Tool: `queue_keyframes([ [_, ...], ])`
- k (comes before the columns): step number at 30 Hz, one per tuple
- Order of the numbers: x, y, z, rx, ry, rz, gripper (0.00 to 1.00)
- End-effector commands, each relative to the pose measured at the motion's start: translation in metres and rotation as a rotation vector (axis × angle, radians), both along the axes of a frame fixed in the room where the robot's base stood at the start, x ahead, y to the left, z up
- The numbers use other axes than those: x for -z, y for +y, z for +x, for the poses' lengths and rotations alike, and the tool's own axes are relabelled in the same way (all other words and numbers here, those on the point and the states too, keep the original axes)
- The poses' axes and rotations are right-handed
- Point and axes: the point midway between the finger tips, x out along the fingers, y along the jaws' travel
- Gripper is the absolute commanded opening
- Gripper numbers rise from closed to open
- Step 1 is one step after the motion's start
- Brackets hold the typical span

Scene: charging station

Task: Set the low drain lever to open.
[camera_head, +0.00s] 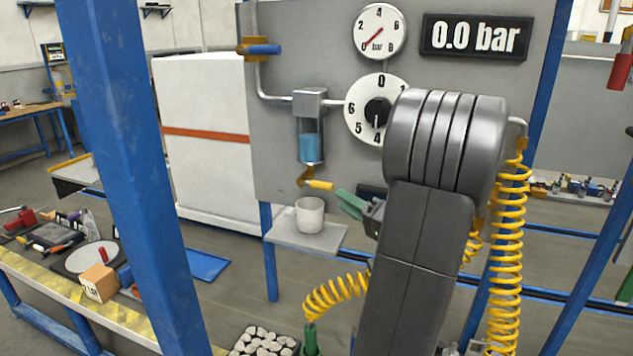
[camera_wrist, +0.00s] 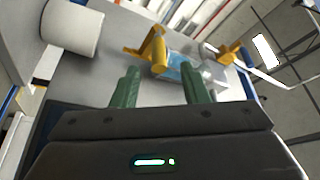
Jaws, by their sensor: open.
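The low drain lever (camera_head: 320,184) is a small yellow handle on a brass-coloured fitting under a clear bowl of blue liquid (camera_head: 311,148). It points right and slightly down in the head view. In the wrist view the yellow lever (camera_wrist: 154,48) lies just beyond and between the fingertips. My gripper (camera_head: 348,205) has green fingers and sits just right of and below the lever's tip. In the wrist view my gripper (camera_wrist: 160,76) is open and empty, fingers spread apart. The lever appears clear of both fingers. Part of the gripper is hidden behind my arm in the head view.
A white cup (camera_head: 310,216) stands on a small grey shelf (camera_head: 290,236) below the drain. A blue-handled valve (camera_head: 262,49) is higher on the panel. A dial (camera_head: 362,110), a gauge (camera_head: 380,31) and a display reading 0.0 bar (camera_head: 476,36) are above. A blue post (camera_head: 120,150) stands left.

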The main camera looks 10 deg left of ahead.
Motion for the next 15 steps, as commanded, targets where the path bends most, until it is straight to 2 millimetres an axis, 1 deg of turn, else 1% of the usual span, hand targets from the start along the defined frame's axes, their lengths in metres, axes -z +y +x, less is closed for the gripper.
queue_keyframes([
  [1, -0.005, 0.011, 0.005, -0.004, 0.0, 0.0, 0.41],
  [9, -0.016, 0.056, 0.031, -0.003, 0.001, 0.001, 0.41],
  [12, -0.019, 0.068, 0.039, -0.002, 0.001, 0.0, 0.41],
  [15, -0.021, 0.077, 0.044, -0.001, -0.001, 0.001, 0.41],
])
